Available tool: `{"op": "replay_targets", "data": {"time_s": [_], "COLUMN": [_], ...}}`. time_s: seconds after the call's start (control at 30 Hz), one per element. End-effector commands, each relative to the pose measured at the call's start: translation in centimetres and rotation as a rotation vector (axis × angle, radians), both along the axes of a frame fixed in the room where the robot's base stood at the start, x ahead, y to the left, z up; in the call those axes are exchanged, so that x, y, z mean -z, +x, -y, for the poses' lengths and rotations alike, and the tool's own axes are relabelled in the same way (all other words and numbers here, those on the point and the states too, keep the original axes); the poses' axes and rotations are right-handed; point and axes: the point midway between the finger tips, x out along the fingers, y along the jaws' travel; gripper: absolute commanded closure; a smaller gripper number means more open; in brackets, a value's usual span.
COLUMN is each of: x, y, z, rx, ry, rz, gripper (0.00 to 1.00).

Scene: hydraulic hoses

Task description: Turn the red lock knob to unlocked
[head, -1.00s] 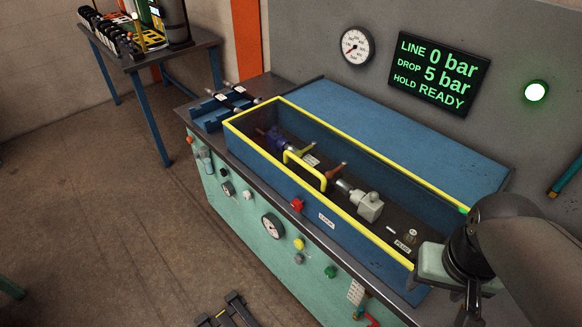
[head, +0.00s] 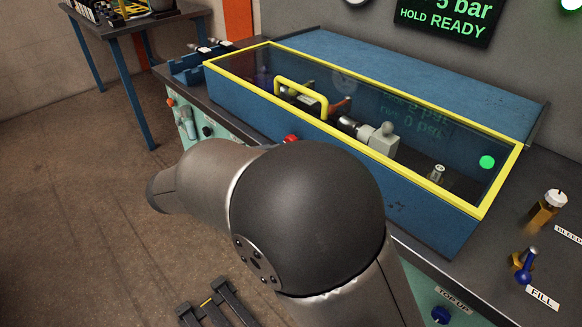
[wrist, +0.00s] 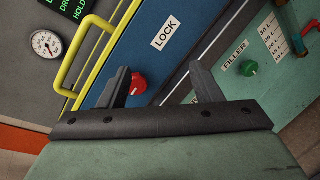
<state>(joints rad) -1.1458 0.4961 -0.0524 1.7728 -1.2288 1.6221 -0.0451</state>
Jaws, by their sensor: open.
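The red lock knob (wrist: 138,83) sits on the blue front of the box, below the white LOCK label (wrist: 166,31) in the wrist view. In the head view the knob (head: 291,139) shows just above my arm. My gripper (wrist: 158,70) is open and empty in front of the blue panel. The knob appears between the fingers, close beside the left finger, which overlaps its left edge. I cannot tell whether they touch. In the head view my arm hides the gripper.
The blue box has a yellow-framed clear lid (head: 400,172), which looks closed, with a yellow handle (head: 300,95). A green FILLER knob (wrist: 250,68) sits on the green panel at right. A blue-handled FILL valve (head: 524,262) stands on the bench at right.

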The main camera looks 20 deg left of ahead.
Motion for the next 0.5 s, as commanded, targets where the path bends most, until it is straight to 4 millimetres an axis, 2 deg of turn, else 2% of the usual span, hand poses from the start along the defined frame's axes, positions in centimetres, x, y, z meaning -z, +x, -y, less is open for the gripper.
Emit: {"op": "replay_targets", "data": {"time_s": [0.03,0.1,0.2,0.33,0.5], "x": [2.5,3.1,3.3,3.1,3.0], "y": [-1.2,-2.3,-3.3,-3.0,-0.6], "z": [-3.5,-6.5,-8.7,-8.9,-7.4], "rx": [-0.074,-0.139,-0.187,-0.199,-0.195], "ry": [-0.049,-0.092,-0.122,-0.130,-0.130], "rz": [0.048,0.103,0.148,0.161,0.158], "gripper": [0.41,0.41,0.41,0.41,0.41]}}
